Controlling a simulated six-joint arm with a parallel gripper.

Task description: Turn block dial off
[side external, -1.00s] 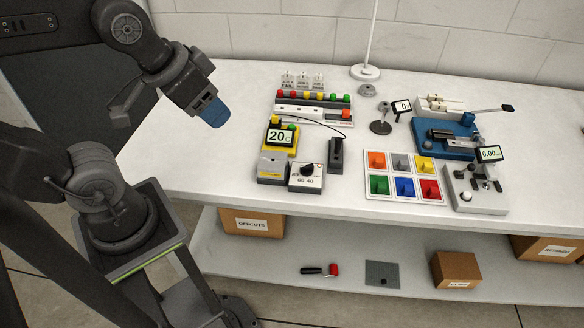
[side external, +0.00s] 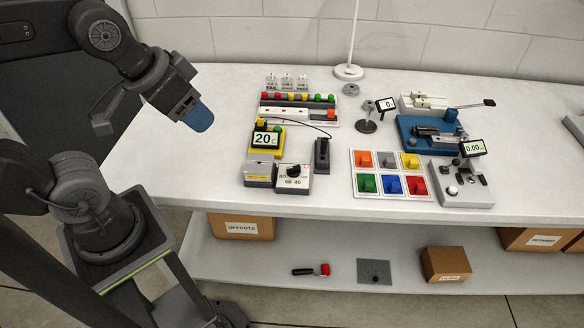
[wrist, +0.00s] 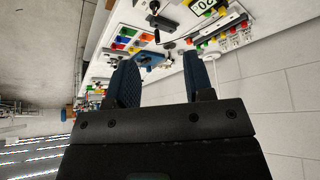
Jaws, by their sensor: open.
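A small white box with a black dial (side external: 293,172) stands near the front edge of the white bench, with numbers such as 60 and 40 on its face. A grey block (side external: 259,171) stands beside it on the left. A yellow device with a display reading 20 (side external: 266,138) sits just behind them. My gripper (side external: 199,118) is open and empty above the left part of the bench, up and to the left of the dial. Its two blue fingers are spread apart in the wrist view (wrist: 160,82).
A black upright switch (side external: 322,153) stands right of the dial. A tray of coloured blocks (side external: 391,193), a blue vise (side external: 433,134) and a grey device with a readout (side external: 462,190) lie further right. A button rack (side external: 299,112) is behind. The bench's left part (side external: 190,170) is clear.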

